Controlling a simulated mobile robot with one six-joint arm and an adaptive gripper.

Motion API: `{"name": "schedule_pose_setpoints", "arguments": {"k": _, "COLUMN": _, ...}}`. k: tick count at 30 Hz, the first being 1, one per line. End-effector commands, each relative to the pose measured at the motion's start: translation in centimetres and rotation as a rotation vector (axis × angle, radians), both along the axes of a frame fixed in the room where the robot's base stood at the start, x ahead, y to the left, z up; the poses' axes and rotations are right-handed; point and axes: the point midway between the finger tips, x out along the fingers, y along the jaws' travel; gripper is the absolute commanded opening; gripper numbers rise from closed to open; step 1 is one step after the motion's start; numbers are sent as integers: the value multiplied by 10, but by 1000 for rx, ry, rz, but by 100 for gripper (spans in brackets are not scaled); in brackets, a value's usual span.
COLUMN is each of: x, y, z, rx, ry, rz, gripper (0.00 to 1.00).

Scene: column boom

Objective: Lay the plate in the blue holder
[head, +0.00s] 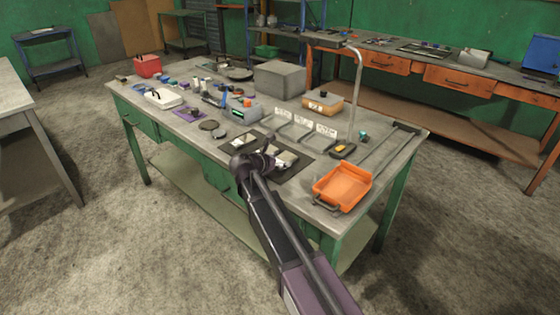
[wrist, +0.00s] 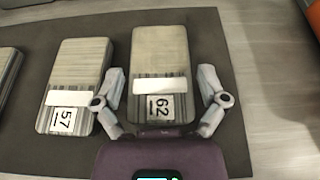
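Several striped grey-beige plates lie on a dark mat (wrist: 232,140). In the wrist view, the plate labelled 62 (wrist: 160,55) lies between the spread fingers of my gripper (wrist: 162,82). I see gaps beside the plate and cannot tell any contact. The plate labelled 57 (wrist: 75,70) lies to its left, and a third plate (wrist: 8,70) is cut off at the left edge. In the head view, my gripper (head: 280,160) is over the mat (head: 295,171), partly hiding the plates. I cannot clearly pick out a blue holder in either view.
An orange tray (head: 342,187) stands right of the mat at the bench's front corner. Behind the mat are low metal frames with white labels (head: 305,124), a curved metal pole (head: 355,90) and a grey box (head: 280,78). Small items crowd the bench's left half.

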Motion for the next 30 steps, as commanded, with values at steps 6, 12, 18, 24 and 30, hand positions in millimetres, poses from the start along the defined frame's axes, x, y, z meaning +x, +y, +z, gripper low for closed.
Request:
{"name": "schedule_pose_setpoints", "arguments": {"k": 6, "x": 0, "y": 0, "z": 0, "rx": 0, "ry": 0, "rz": 0, "gripper": 100}}
{"name": "schedule_pose_setpoints", "arguments": {"k": 12, "x": 0, "y": 0, "z": 1, "rx": 0, "ry": 0, "rz": 0, "gripper": 100}}
{"name": "schedule_pose_setpoints", "arguments": {"k": 18, "x": -3, "y": 2, "z": 5, "rx": 0, "ry": 0, "rz": 1, "gripper": 100}}
{"name": "schedule_pose_setpoints", "arguments": {"k": 24, "x": -20, "y": 14, "z": 15, "rx": 1, "ry": 0, "rz": 2, "gripper": 100}}
{"name": "schedule_pose_setpoints", "arguments": {"k": 30, "x": -43, "y": 33, "z": 28, "rx": -1, "ry": -1, "rz": 2, "gripper": 100}}
